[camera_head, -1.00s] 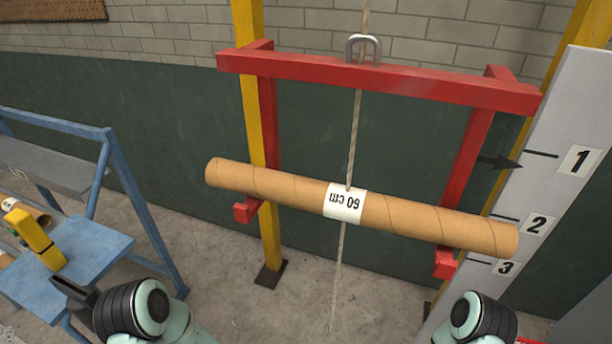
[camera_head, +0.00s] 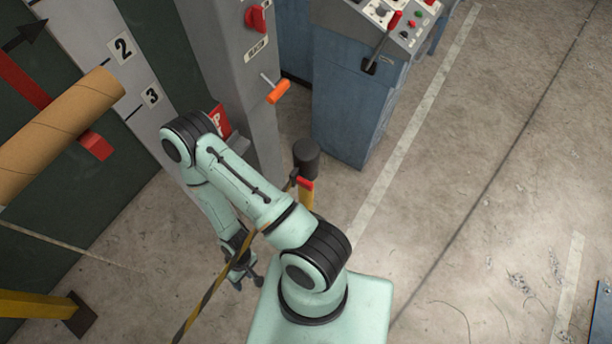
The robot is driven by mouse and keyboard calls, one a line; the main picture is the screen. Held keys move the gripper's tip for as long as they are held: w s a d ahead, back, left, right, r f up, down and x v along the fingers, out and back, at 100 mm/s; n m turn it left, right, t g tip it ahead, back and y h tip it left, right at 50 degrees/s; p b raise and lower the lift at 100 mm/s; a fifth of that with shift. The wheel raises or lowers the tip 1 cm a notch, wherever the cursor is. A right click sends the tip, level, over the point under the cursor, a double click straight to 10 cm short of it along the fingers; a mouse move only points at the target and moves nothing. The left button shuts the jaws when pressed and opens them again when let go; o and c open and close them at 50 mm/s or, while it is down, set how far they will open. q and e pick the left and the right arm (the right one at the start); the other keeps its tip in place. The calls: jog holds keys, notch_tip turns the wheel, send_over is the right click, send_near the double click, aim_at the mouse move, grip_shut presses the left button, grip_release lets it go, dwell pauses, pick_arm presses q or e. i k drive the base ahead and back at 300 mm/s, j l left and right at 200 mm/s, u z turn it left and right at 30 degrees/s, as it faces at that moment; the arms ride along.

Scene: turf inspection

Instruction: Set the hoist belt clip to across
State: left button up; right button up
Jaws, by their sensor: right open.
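A barrier post with a black head (camera_head: 306,158) and a yellow stem (camera_head: 306,198) stands right of the red-fronted cabinet, partly behind my right arm. A small red piece (camera_head: 304,183) sits just below its head; I cannot tell whether it is the belt clip. My right gripper (camera_head: 241,281) is open and empty, low beside the belt and apart from the post. My left gripper is not in view.
A grey column (camera_head: 222,60) carries a red switch (camera_head: 257,17) and an orange-handled lever (camera_head: 278,92). A blue control console (camera_head: 345,105) stands behind the post. A cardboard tube (camera_head: 60,125) hangs at the left.

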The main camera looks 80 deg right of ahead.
aim_at(296, 178)
jog(key=k+z, duration=0.2)
jog(key=z, duration=0.15)
jog(key=k+l+z, duration=0.15)
jog(key=z, duration=1.6)
jog(key=l+u, duration=0.3)
jog(key=l, duration=0.85)
jog(key=j, duration=0.55)
jog(key=i, duration=0.05)
